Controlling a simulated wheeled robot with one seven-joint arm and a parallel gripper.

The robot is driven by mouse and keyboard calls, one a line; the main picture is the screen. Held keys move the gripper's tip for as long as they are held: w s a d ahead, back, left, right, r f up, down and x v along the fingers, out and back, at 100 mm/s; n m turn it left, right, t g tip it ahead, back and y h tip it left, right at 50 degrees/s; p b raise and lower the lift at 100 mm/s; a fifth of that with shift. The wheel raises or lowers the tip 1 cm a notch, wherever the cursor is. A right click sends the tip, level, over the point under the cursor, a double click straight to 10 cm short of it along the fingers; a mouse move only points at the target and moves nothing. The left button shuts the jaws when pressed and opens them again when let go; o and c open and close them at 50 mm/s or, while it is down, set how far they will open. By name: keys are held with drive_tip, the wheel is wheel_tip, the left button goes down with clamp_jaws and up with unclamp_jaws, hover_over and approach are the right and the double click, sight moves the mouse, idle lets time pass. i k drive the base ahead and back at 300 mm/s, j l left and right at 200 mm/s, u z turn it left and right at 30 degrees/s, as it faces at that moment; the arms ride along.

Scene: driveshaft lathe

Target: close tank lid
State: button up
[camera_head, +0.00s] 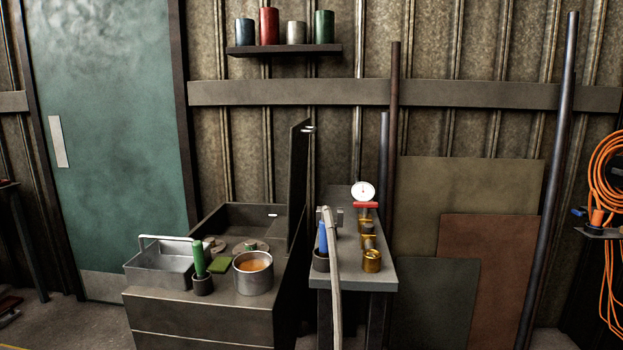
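The tank (222,212) is a dark open-topped metal box at the back of a dark cabinet, left of the middle. Its lid (299,185) is a dark flat panel standing upright along the tank's right side, seen nearly edge-on. The lid is open. A small pale piece (308,128) shows near the lid's top edge; it may be a handle. Round grey parts (250,244) show in or just in front of the tank. My gripper is not in view.
On the cabinet (200,312) stand a wire-handled tray (150,268), a green-handled tool (198,258) in a cup and a pot of orange liquid (254,275). Right of the lid, a narrow bench (385,276) holds brass parts, a dial gauge (362,191) and a blue-handled tool (322,236).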

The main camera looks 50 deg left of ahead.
sight(300, 132)
drive_tip(key=l+u, duration=0.15)
drive_tip(key=u, duration=0.25)
drive_tip(key=i+l+u, duration=0.1)
drive_tip(key=u, duration=0.25)
drive_tip(key=l+u, duration=0.2)
drive_tip(key=u, duration=0.2)
drive_tip(key=l+u, duration=0.2)
drive_tip(key=u, duration=1.25)
drive_tip(key=i+l, duration=0.15)
drive_tip(key=l, duration=0.25)
drive_tip(key=i+l, duration=0.15)
drive_tip(key=l, duration=0.2)
drive_tip(key=i+l+u, duration=0.1)
drive_tip(key=l, duration=0.3)
drive_tip(key=i, duration=0.05)
